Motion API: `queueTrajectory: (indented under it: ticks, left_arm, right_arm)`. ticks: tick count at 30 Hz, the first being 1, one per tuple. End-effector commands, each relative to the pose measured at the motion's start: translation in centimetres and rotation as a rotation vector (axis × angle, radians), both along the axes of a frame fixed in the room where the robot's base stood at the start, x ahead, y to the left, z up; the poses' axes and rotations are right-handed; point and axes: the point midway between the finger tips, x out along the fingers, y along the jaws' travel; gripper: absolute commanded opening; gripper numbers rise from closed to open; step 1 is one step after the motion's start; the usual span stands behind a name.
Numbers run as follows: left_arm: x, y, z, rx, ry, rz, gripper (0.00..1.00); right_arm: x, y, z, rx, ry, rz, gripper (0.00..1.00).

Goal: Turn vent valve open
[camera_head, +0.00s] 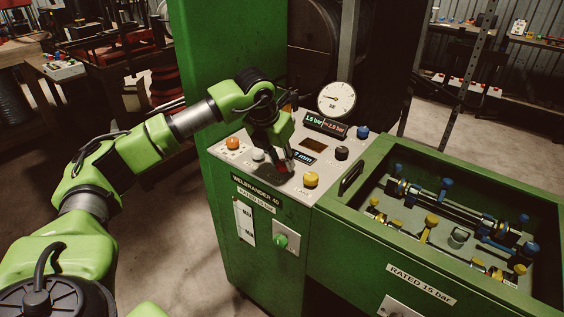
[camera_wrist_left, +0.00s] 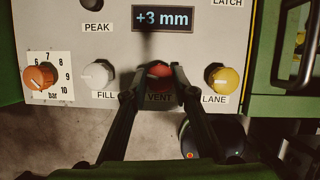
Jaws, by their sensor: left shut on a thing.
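The vent valve is a red knob (camera_wrist_left: 159,77) above a label reading VENT, in the front row of the grey control panel (camera_head: 250,146). My left gripper (camera_wrist_left: 154,78) has a finger on each side of the red knob and is shut on it. In the head view the left gripper (camera_head: 280,160) reaches down onto the panel from above and hides most of the knob. The knob's pointer mark cannot be made out. My right gripper is in neither view.
Beside the red knob are a white FILL knob (camera_wrist_left: 99,75) and a yellow LANE knob (camera_wrist_left: 222,79). An orange bar knob (camera_wrist_left: 40,78) is further left. A display (camera_wrist_left: 162,18) reads +3 mm. A dial gauge (camera_head: 336,99) stands behind the panel. An open green trough (camera_head: 440,215) lies right.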

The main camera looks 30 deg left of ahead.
Motion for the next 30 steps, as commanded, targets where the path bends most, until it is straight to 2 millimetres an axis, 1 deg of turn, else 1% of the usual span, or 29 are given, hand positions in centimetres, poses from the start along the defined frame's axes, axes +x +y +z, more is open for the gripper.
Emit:
queueTrajectory:
  ticks: [4, 11, 30]
  left_arm:
    - [0.1, 0.3, 0.0, -0.001, -0.002, -0.136, 0.04]
    - [0.1, 0.3, 0.1, -0.003, -0.002, -0.353, 0.04]
    - [0.4, 0.5, 0.3, -0.003, -0.003, -0.953, 0.04]
  right_arm:
    - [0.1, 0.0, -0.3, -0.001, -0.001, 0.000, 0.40]
    - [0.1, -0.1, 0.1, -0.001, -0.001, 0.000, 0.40]
    - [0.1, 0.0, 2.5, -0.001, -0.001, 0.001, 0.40]
